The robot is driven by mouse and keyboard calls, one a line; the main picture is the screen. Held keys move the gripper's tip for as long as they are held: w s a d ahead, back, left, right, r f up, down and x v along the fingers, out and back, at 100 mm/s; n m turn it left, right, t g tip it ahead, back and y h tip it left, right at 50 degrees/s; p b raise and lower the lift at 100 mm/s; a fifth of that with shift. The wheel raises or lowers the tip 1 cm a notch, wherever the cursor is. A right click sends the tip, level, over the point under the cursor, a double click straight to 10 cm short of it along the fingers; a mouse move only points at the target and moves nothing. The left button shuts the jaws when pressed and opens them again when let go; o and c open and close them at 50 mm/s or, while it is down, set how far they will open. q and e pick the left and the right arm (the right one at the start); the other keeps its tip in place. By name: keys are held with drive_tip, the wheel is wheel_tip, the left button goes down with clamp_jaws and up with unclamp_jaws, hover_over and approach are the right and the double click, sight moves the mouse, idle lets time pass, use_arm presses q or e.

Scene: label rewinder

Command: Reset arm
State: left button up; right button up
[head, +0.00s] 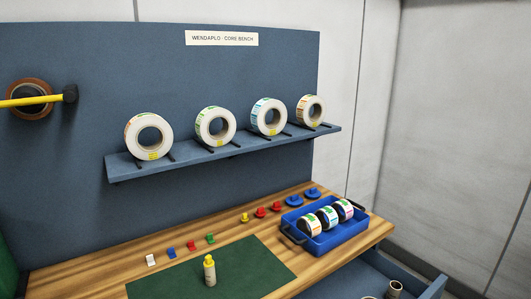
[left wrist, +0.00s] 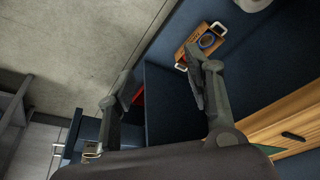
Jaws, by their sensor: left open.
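My left gripper (left wrist: 160,82) shows in the left wrist view, with its two dark fingers spread apart and nothing held between them. It is not in the head view. My right gripper is in neither view. I cannot tell whether the bar touches the ring.
A shelf (head: 230,150) carries several white label rolls. An open drawer (head: 432,289) is at lower right.

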use_arm(q)
wheel_tip(320, 180, down, 27)
drive_tip(key=s+g, duration=0.1)
drive_tip(key=s, duration=0.1)
drive_tip(key=s+a+f+g, duration=0.1)
drive_tip(key=s+a+f, duration=0.2)
drive_tip(key=s+f, duration=1.1)
drive_tip(key=shift+s+f, duration=0.25)
drive_tip(key=shift+s, duration=0.8)
drive_tip(key=shift+m, duration=0.3)
